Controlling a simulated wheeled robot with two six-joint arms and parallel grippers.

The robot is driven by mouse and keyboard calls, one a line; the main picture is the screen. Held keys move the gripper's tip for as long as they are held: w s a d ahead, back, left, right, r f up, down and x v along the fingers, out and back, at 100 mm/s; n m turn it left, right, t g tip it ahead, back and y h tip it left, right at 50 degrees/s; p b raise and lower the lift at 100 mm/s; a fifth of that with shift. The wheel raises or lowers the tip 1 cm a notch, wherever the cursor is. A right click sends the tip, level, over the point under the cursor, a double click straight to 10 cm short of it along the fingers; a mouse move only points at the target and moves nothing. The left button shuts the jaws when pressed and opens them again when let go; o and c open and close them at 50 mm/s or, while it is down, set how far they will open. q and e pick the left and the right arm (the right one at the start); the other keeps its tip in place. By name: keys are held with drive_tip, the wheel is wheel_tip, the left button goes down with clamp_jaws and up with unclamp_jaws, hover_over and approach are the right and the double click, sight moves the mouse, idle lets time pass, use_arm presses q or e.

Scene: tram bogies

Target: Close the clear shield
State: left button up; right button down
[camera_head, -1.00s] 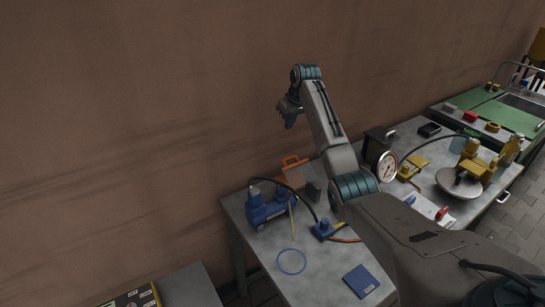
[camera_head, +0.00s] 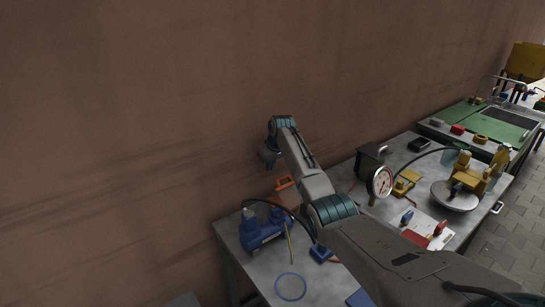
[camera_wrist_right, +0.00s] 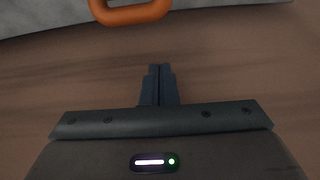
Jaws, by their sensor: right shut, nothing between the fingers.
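I cannot clearly make out a clear shield in either view. An orange handle (camera_head: 284,183) stands up at the back edge of the near workbench, by the wall. It also shows at the top of the right wrist view (camera_wrist_right: 130,12). My right gripper (camera_head: 268,158) is above and slightly left of this handle in the head view, close to the wall, its fingertips hard to see. In the right wrist view my right gripper (camera_wrist_right: 158,84) has its fingers together with nothing between them, apart from the handle. My left gripper is out of view.
The near workbench (camera_head: 318,283) holds a blue pump (camera_head: 262,228) and a blue ring (camera_head: 290,287). To the right are a dial gauge (camera_head: 381,182), yellow fixtures (camera_head: 405,183) and a round plate (camera_head: 453,197). A brown wall (camera_head: 120,130) runs behind.

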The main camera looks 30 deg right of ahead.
drive_tip(key=shift+s+d+f+p, duration=0.1)
drive_tip(key=shift+s+f+p, duration=0.15)
drive_tip(key=shift+s+p, duration=0.3)
drive_tip(key=shift+s+f+p, duration=0.2)
drive_tip(key=shift+s+p, duration=0.15)
drive_tip(key=shift+s, duration=0.3)
drive_tip(key=shift+s+d+f+p, duration=0.1)
drive_tip(key=shift+s+f+p, duration=0.15)
drive_tip(key=shift+s+p, duration=0.3)
drive_tip(key=shift+s, duration=0.1)
